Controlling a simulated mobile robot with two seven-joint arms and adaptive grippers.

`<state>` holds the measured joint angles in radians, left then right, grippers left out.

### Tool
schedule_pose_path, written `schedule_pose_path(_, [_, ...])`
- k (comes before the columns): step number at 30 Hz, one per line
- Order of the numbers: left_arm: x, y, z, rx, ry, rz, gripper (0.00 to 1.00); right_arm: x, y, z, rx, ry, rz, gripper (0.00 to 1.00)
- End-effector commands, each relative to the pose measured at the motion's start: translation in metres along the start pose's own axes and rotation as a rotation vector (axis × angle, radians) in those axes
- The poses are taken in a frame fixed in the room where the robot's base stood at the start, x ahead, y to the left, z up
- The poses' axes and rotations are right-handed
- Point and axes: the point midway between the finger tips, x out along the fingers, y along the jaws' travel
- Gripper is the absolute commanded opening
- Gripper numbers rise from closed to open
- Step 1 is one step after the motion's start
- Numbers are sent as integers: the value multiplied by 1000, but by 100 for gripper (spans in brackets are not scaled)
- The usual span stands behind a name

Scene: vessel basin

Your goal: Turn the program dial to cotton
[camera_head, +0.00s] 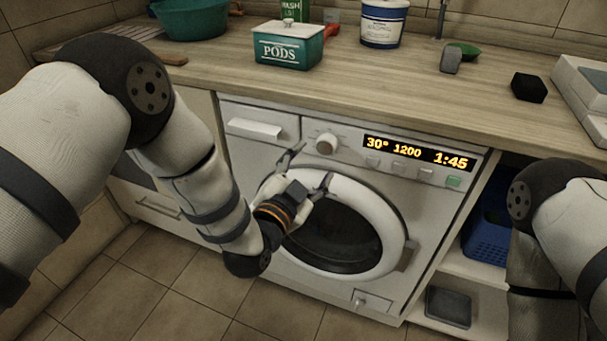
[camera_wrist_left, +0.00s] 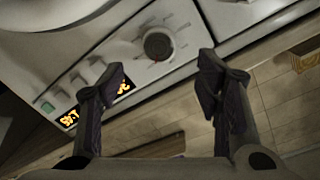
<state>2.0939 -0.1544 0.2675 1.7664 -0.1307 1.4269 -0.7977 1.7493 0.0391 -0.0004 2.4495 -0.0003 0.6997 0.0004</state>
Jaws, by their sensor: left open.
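The washing machine (camera_head: 400,215) stands under the worktop. Its round program dial (camera_head: 327,143) is on the front panel, left of the lit display (camera_head: 418,152), which reads 30° 1200 1:45. My left gripper (camera_head: 308,168) is open and empty in front of the machine, just below and left of the dial. In the left wrist view the dial (camera_wrist_left: 158,45) shows beyond and between the spread fingertips (camera_wrist_left: 158,75), apart from them. A finger partly covers the display there. I cannot read program names around the dial. My right arm shows at the right edge, but its gripper does not.
The detergent drawer (camera_head: 255,128) is left of the dial and several small buttons (camera_head: 400,168) are below the display. The round door (camera_head: 375,215) is shut, below the gripper. A pods box (camera_head: 287,50) and white tub (camera_head: 383,25) stand on the worktop (camera_head: 390,80).

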Motion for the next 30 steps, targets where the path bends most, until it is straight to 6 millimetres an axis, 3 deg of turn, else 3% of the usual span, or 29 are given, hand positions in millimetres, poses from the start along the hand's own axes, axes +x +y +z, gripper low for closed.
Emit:
schedule_pose_path(3, [-27,0,0,0,-2,2,59,0,0,0,0,0,0,0])
schedule_pose_path(7, [-45,0,0,0,-1,0,59,0,0,0,0,0,0,0])
schedule_pose_path(23, [-52,2,5,-9,-17,9,59,0,0,0,0,1,0,0])
schedule_pose_path(26, [-74,18,43,-77,-151,80,59,-2,0,-1,0,7,0,0])
schedule_pose_path(29, [-130,47,108,-219,-421,188,59,-6,0,-3,0,16,-1,0])
schedule_pose_path(30, [-160,59,134,-284,-546,225,59,-7,0,-4,0,20,-1,0])
